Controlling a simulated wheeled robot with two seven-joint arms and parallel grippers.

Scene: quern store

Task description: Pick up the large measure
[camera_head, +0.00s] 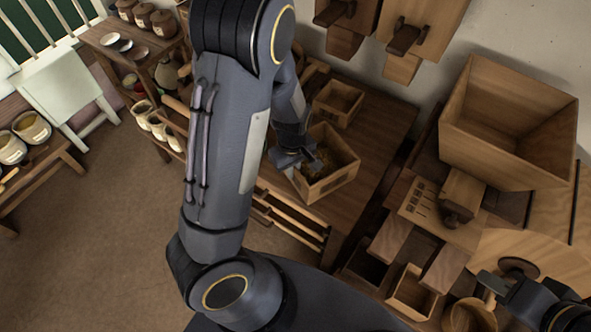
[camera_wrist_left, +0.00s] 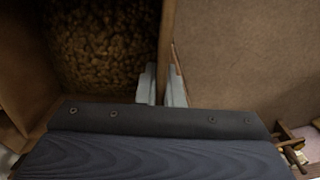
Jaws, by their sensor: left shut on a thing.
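The large measure, a square wooden box (camera_head: 334,184) with brown grainy contents, is on the dark wooden table in the head view. My left gripper (camera_head: 303,160) is at its left-hand wall, partly hidden by its own wrist. In the left wrist view, the two pale fingers (camera_wrist_left: 161,86) stand on either side of the measure's thin wall (camera_wrist_left: 166,45), shut on it. The contents (camera_wrist_left: 105,45) lie to the left of that wall. I cannot tell whether the measure is clear of the table. My right gripper (camera_head: 512,290) is at the lower right, its finger opening unclear.
A smaller wooden box (camera_head: 338,102) stands behind the measure on the table (camera_head: 385,125). A big wooden hopper (camera_head: 500,135) and a mill stand to the right.

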